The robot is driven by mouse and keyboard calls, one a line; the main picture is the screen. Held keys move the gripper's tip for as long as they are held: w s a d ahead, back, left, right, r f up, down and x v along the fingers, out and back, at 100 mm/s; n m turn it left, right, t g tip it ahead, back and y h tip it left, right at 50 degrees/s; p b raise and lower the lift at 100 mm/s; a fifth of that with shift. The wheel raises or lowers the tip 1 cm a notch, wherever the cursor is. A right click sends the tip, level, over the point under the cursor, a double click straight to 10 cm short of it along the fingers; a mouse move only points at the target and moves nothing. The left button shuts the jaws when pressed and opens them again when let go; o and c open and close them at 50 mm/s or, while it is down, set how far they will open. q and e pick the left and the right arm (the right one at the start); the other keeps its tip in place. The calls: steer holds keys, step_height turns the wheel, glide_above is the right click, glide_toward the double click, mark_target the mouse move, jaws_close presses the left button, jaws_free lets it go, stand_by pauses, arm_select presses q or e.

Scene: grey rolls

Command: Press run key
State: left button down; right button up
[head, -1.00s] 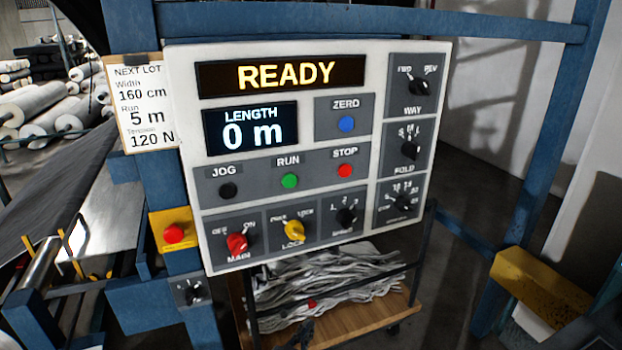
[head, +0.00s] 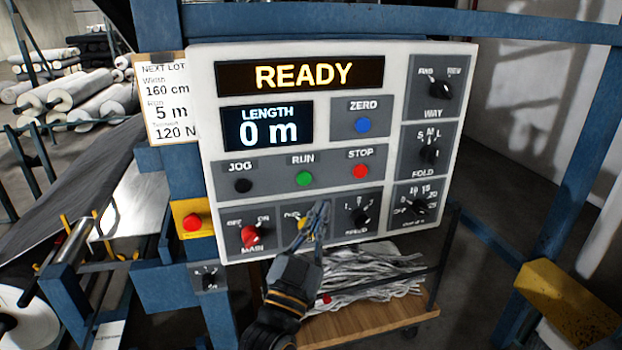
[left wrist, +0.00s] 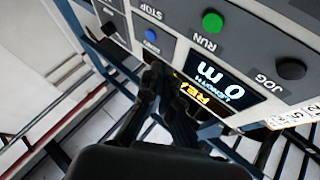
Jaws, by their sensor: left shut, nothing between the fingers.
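The control panel (head: 330,105) reads READY, with LENGTH 0 m. The green RUN key (head: 304,178) sits between the black JOG key (head: 243,186) and the red STOP key (head: 360,171). My left gripper (head: 322,206) is shut and empty, in front of the panel below the RUN key, and partly covers the yellow LOCK knob (head: 304,224). In the left wrist view the panel appears upside down. There the green RUN key (left wrist: 212,22) is above and to the right of my shut fingertips (left wrist: 158,68), apart from them. My right gripper is not in view.
The blue ZERO key (head: 363,125) and several rotary knobs share the panel. A red button on a yellow box (head: 192,222) is at the left. A wooden cart (head: 390,308) with grey cloth stands below. A blue frame surrounds the panel.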

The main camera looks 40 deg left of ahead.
mark_target(304, 178)
arm_select(q)
steer(key=shift+a, duration=0.1)
steer(key=shift+w+a+b, duration=0.2)
steer(key=shift+w+a, duration=1.25)
steer(key=shift+a, duration=0.25)
steer(key=shift+w+a+b, duration=0.15)
steer(key=shift+w+a, duration=1.3)
steer(key=shift+a, duration=0.2)
steer(key=shift+w, duration=0.1)
steer(key=shift+w+a, duration=0.15)
steer(key=shift+a, duration=0.15)
steer(key=shift+w+a, duration=0.3)
steer(key=shift+s+d, duration=0.1)
steer(key=shift+d, duration=0.05)
steer(key=shift+s+d+p, duration=0.35)
steer(key=shift+s+d, duration=0.15)
